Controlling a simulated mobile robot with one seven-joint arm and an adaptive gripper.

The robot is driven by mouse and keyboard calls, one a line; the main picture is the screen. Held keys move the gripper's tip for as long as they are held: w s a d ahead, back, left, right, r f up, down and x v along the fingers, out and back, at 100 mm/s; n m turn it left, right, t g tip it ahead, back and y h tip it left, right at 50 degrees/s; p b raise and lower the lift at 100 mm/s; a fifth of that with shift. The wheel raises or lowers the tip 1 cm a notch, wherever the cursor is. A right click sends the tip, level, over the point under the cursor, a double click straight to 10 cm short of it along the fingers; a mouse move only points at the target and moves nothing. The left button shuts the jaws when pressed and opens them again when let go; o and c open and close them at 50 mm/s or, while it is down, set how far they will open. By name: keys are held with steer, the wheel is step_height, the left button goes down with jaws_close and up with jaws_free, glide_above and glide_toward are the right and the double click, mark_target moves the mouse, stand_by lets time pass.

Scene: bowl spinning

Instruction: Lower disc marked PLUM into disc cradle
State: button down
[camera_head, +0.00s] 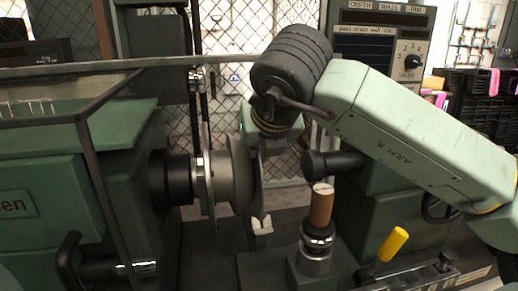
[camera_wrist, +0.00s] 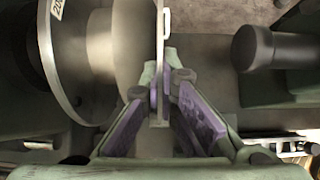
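A thin disc (camera_wrist: 160,60) stands upright and edge-on between the fingers of my gripper (camera_wrist: 163,98) in the wrist view. The purple finger pads converge on its two faces, and the gripper looks shut on it. In the head view the disc's edge (camera_head: 260,185) shows as a pale strip below my gripper (camera_head: 268,146), close to the grey rounded former on the spindle. No PLUM marking is legible. A small pale notched block (camera_head: 262,226), possibly the cradle, is just under the disc's lower edge; I cannot tell whether they touch.
The spindle's black chuck (camera_head: 170,177) and large flange plate (camera_head: 205,180) are left of the disc. A black tailstock end (camera_head: 330,164) is at right. A brown-handled post (camera_head: 321,205) and yellow-handled lever (camera_head: 393,244) stand front right. A mesh fence (camera_head: 222,85) is behind.

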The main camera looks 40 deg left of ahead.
steer(key=shift+f+b, duration=0.4)
steer(key=shift+b, duration=0.05)
steer(key=c, duration=1.7)
jaws_free()
steer(key=v, duration=1.2)
